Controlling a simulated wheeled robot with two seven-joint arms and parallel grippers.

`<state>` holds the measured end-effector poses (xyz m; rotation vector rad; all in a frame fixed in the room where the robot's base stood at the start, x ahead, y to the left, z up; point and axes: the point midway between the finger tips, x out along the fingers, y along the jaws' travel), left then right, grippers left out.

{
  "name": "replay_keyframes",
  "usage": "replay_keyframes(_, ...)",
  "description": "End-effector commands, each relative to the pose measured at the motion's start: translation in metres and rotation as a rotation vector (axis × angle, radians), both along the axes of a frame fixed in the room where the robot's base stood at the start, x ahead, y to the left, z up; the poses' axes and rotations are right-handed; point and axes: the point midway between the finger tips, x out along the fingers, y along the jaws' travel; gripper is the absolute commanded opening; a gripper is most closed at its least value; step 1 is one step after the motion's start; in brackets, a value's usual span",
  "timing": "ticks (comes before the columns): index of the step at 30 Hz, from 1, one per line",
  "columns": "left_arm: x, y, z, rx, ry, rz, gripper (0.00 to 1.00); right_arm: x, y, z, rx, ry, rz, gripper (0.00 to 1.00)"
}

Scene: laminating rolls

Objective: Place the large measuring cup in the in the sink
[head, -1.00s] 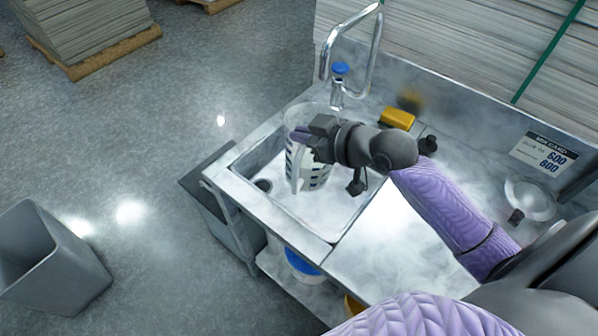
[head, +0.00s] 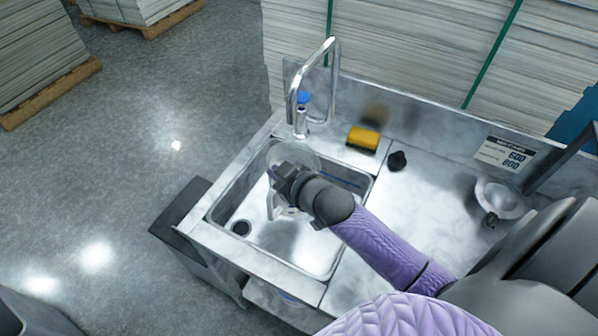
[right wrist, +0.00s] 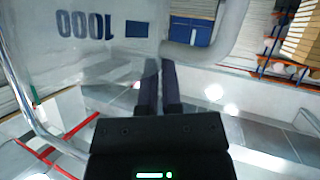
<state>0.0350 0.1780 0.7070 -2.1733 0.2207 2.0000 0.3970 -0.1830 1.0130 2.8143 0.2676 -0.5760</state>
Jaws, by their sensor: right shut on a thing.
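The large measuring cup (head: 300,155) is clear plastic and mostly hidden behind my right gripper in the head view; its rim and part of its handle show. It is within the sink (head: 318,262) basin, and I cannot tell whether it touches the bottom. My right gripper (head: 273,182) is shut on the cup's handle. In the right wrist view the cup (right wrist: 100,55) shows an upside-down "1000" mark, with the fingers of my right gripper (right wrist: 160,80) close together at it. My left gripper is not in view.
A tall faucet (head: 333,75) stands behind the basin. The counter between is clear.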

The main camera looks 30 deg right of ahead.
Motion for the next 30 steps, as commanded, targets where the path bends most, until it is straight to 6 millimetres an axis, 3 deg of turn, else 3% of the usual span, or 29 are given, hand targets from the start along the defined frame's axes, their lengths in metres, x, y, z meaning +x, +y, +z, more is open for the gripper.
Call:
replay_keyframes(3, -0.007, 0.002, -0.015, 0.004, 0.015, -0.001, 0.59, 0.0, -0.001, -0.029, -0.001, 0.001, -0.001, 0.0)
replay_keyframes(13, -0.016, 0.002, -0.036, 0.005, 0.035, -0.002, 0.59, 0.0, 0.0, -0.078, -0.001, 0.0, 0.0, 0.0)
replay_keyframes(22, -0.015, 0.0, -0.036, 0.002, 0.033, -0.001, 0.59, 0.0, -0.001, -0.082, -0.001, -0.002, 0.0, 0.0)
replay_keyframes(24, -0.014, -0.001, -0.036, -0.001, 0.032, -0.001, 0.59, -0.001, -0.001, -0.083, 0.0, 0.002, 0.0, 0.2)
replay_keyframes(27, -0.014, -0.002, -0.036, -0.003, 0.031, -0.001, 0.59, -0.001, -0.001, -0.083, 0.0, 0.002, 0.0, 0.4)
replay_keyframes(30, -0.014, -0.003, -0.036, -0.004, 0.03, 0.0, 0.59, 0.0, -0.001, -0.083, 0.0, 0.002, 0.0, 0.4)
